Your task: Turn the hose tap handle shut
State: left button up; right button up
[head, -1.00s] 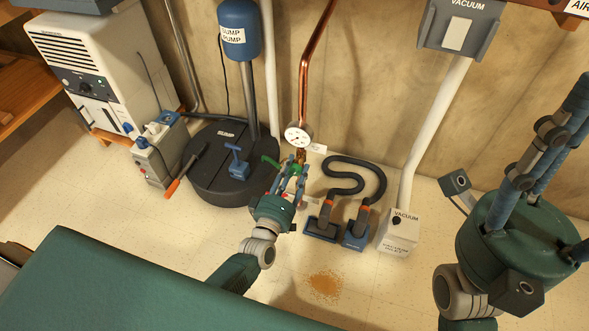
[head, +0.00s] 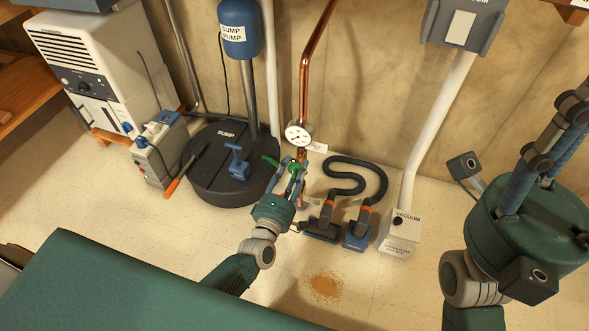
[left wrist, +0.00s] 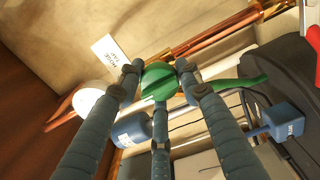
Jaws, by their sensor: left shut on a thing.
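The green tap handle (left wrist: 160,82) is between the fingertips of my left gripper in the left wrist view, on the copper pipework near the wall. It shows small in the head view (head: 295,169), partly hidden by the fingers. My left gripper (head: 294,174) is shut on it; the fingers also show around it in the left wrist view (left wrist: 158,78). A curved green piece (left wrist: 238,84) sticks out to the right of it. A white tag (left wrist: 109,50) is beside the handle. My right gripper (head: 545,165) is at the right edge, away from the tap, its fingers partly cut off.
A black sump lid (head: 215,185) with a blue handle (head: 237,160) lies left of the tap. A pressure gauge (head: 298,134) is above it. A black vacuum hose (head: 365,165) and a white vacuum box (head: 401,233) stand to the right. Brown debris (head: 325,287) lies on open floor.

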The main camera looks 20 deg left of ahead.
pick_arm(q)
jog(key=shift+a, duration=0.45)
jog(key=o, duration=1)
jog(key=shift+o, duration=0.6)
jog(key=shift+s+d, duration=0.1)
jog(key=shift+d, duration=0.05)
jog(key=shift+s+f, duration=0.1)
jog(key=shift+s, duration=0.2)
jog(key=s, duration=1.1)
jog(key=shift+a, duration=0.25)
jog(key=shift+s, duration=0.15)
